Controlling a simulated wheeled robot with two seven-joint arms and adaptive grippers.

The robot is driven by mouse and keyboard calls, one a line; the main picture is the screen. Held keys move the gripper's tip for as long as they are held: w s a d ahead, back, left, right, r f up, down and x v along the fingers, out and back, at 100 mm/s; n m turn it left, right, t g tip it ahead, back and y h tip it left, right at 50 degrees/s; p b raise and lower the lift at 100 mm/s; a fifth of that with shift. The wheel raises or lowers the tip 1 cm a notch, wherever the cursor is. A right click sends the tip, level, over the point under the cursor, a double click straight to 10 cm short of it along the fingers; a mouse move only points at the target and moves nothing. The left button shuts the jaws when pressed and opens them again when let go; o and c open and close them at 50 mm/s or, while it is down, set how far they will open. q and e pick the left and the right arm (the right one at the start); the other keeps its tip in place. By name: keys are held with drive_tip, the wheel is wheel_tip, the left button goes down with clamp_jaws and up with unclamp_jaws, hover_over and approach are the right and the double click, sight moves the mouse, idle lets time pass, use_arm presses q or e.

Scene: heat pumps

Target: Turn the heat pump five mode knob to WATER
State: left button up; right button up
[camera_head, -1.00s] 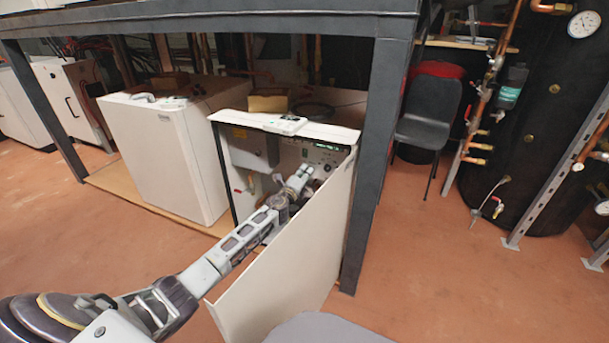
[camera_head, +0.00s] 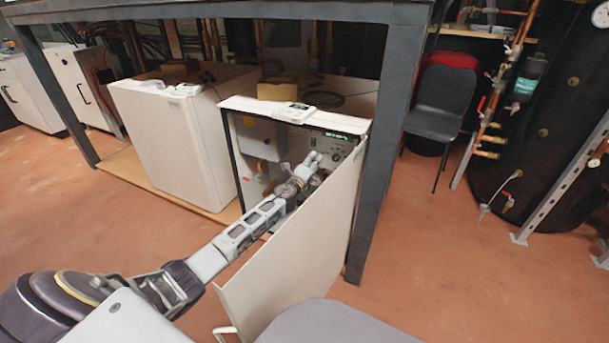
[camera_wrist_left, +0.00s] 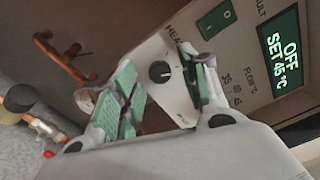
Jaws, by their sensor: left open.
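The open heat pump (camera_head: 247,140) stands under the metal-framed bench, its control panel facing its front opening. In the left wrist view a black round knob (camera_wrist_left: 159,71) sits on the pale panel, with lettering partly hidden by a finger. My left gripper (camera_wrist_left: 165,95) is open, with green-padded fingers on either side of the knob in the picture; contact cannot be told. In the head view my left gripper (camera_head: 312,165) reaches inside the cabinet near the panel. A green display (camera_wrist_left: 282,55) reads OFF, SET 45 °C. My right gripper is not in view.
The cabinet's open white door (camera_head: 300,250) stands to the right of my left arm. A bench leg (camera_head: 372,190) is just beyond it. A closed white unit (camera_head: 165,145) stands to the left. A green switch (camera_wrist_left: 215,20) and brass pipework (camera_wrist_left: 65,58) are near the gripper.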

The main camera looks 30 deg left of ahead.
use_arm(q)
drive_tip(key=s, duration=1.1)
drive_tip(key=shift+s+d, duration=0.35)
drive_tip(key=shift+s+f, duration=0.1)
idle(0.9)
